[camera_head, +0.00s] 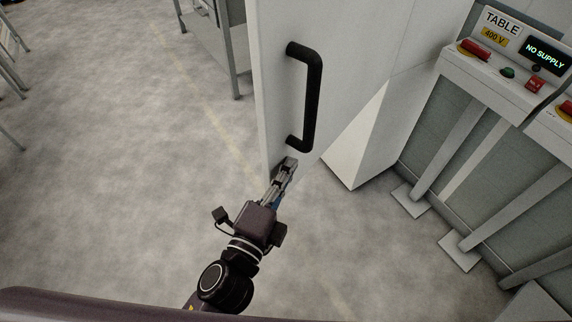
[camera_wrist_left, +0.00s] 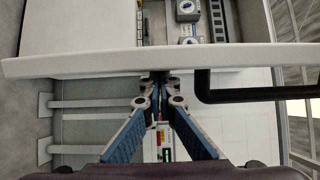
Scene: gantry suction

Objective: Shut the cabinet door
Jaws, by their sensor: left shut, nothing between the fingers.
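The white cabinet door (camera_head: 279,60) stands open, with a black bar handle (camera_head: 312,100) on its face. In the left wrist view the door (camera_wrist_left: 90,62) crosses the picture edge-on, and the handle (camera_wrist_left: 245,94) is to the right of the fingers. My left gripper (camera_head: 289,162) is shut and empty at the door, just below the handle's lower end. Its fingertips (camera_wrist_left: 157,78) meet the door's face in the left wrist view; I cannot tell if they press on it. Switchgear (camera_wrist_left: 188,12) shows beyond the door. My right gripper is out of view.
A console (camera_head: 510,85) marked TABLE 400 V stands at the right, its display reading NO SUPPLY. Its grey legs (camera_head: 450,150) and foot plates reach the floor. A metal frame (camera_head: 230,50) stands behind the door.

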